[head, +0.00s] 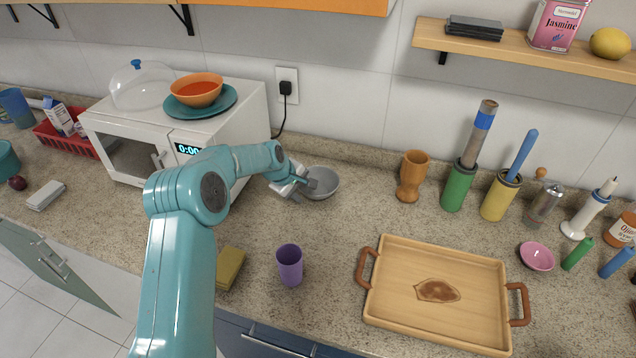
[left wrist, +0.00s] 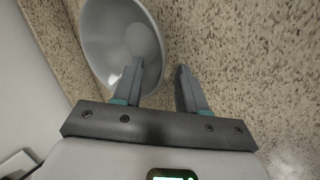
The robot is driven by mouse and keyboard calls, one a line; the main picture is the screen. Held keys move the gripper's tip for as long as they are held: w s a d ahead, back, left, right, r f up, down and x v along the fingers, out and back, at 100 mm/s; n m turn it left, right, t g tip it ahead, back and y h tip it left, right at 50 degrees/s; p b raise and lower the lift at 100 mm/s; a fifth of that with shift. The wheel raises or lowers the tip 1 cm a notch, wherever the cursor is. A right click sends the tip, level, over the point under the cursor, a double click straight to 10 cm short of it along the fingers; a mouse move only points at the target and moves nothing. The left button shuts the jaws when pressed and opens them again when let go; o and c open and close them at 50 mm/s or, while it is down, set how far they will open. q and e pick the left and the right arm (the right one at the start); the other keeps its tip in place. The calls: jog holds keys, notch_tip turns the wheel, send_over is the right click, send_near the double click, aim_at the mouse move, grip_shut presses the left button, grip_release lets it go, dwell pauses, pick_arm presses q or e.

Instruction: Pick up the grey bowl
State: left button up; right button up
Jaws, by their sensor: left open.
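The grey bowl (head: 322,183) stands upright on the speckled counter, just right of the white microwave. My left gripper (head: 307,187) is at the near left side of the bowl in the head view. In the left wrist view the left gripper (left wrist: 158,78) is open, its two fingers apart. One finger overlaps the inside of the grey bowl (left wrist: 112,30); the other is outside it over the counter. The bowl's rim passes between the fingers. I cannot tell whether either finger touches the bowl. My right gripper is not in view.
The microwave (head: 232,115) stands close on the left, with an orange bowl (head: 196,90) on a teal plate on top. A wooden goblet (head: 411,177) stands to the right. A purple cup (head: 289,266), a sponge (head: 229,268) and a wooden tray (head: 400,312) are nearer the front.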

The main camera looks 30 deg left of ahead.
pick_arm(q)
jog(key=shift+w+f, duration=0.35)
jog(key=shift+f, duration=0.3)
grip_shut()
